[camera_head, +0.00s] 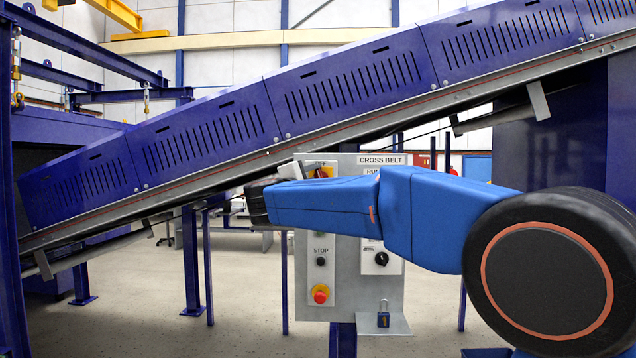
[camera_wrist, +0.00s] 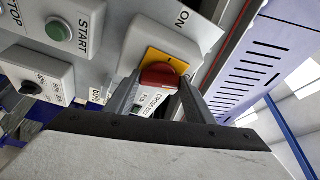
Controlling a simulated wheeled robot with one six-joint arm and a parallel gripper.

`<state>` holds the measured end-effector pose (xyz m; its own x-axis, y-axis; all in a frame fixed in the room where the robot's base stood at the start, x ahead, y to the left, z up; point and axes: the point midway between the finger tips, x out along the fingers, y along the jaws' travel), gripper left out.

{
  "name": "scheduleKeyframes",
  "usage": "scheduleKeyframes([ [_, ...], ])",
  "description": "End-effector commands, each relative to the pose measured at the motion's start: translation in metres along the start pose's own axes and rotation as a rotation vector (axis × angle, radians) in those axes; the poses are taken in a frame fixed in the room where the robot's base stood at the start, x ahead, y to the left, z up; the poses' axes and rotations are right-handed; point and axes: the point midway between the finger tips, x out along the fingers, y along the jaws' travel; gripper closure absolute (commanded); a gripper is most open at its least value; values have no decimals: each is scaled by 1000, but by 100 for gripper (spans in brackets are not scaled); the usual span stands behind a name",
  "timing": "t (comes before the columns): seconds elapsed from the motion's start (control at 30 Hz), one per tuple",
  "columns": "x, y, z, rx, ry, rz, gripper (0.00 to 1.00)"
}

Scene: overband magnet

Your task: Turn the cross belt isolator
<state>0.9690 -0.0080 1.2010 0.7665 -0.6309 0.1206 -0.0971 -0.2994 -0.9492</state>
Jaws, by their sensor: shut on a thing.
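The cross belt isolator is a red rotary handle (camera_wrist: 160,75) on a yellow plate (camera_wrist: 166,60), set on a pale box in the wrist view. The word ON shows on the panel beside it. My gripper (camera_wrist: 158,85) has one finger on each side of the red handle and is shut on it. In the head view the yellow plate (camera_head: 328,164) shows at the top left of the grey control panel (camera_head: 344,250).
The panel carries a red stop button (camera_head: 320,294), a black selector switch (camera_head: 381,258) and a green START button (camera_wrist: 57,30). A padlock (camera_head: 383,314) stands on a small shelf at its foot. A blue inclined conveyor (camera_head: 210,135) runs close behind and above.

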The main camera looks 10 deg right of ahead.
Motion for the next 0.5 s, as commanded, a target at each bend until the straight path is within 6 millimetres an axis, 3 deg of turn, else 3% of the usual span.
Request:
scheduleKeyframes([
  [0.5, 0, -1, -1, 264, 1, 111, 74],
])
